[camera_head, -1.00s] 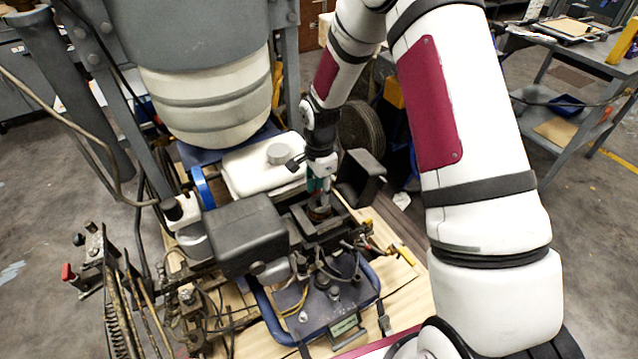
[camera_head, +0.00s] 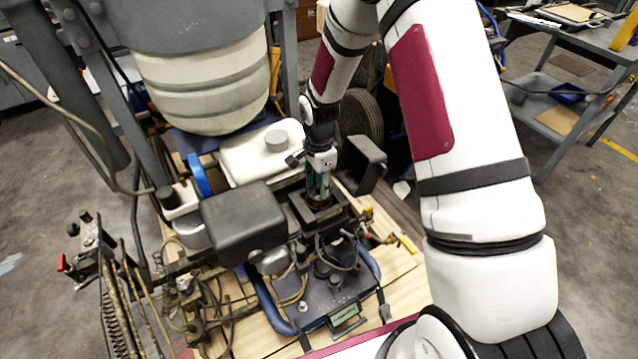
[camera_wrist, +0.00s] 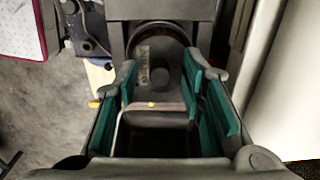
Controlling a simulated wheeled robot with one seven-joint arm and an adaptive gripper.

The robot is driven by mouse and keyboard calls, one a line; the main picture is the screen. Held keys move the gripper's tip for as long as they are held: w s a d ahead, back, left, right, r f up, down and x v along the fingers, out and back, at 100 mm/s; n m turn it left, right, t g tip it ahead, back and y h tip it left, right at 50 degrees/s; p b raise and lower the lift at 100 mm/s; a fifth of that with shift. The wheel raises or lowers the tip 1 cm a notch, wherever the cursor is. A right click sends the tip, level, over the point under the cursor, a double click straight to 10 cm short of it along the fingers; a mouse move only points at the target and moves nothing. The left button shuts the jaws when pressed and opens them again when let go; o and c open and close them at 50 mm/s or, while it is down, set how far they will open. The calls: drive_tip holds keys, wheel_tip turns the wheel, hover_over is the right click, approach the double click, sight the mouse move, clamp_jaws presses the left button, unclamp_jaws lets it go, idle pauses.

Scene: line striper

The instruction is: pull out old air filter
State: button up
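The old air filter (camera_wrist: 162,72) looks like a dark round piece with a brownish rim and a small label, seated in the dark, open-topped filter housing (camera_head: 341,217) on the engine. My gripper (camera_head: 318,194) points down over the housing, its tips close to the filter. In the wrist view, its teal-padded fingers (camera_wrist: 160,80) are spread apart, one toward each side of the filter. Contact with the filter cannot be made out. In the head view the gripper hides most of the filter.
A black box-shaped cover (camera_head: 362,163) stands tilted right beside my gripper. A white tank (camera_head: 262,157) is behind, and a dark engine box (camera_head: 243,222) is close on the left. Hoses and a blue tubular frame (camera_head: 372,262) lie in front. A grey cart (camera_head: 560,85) stands far right.

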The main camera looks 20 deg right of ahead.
clamp_jaws()
drive_tip(key=shift+r+p, duration=0.35)
drive_tip(key=shift+r, duration=0.4)
idle(0.4)
drive_tip(key=shift+r+p, duration=0.95)
drive_tip(key=shift+r, duration=0.85)
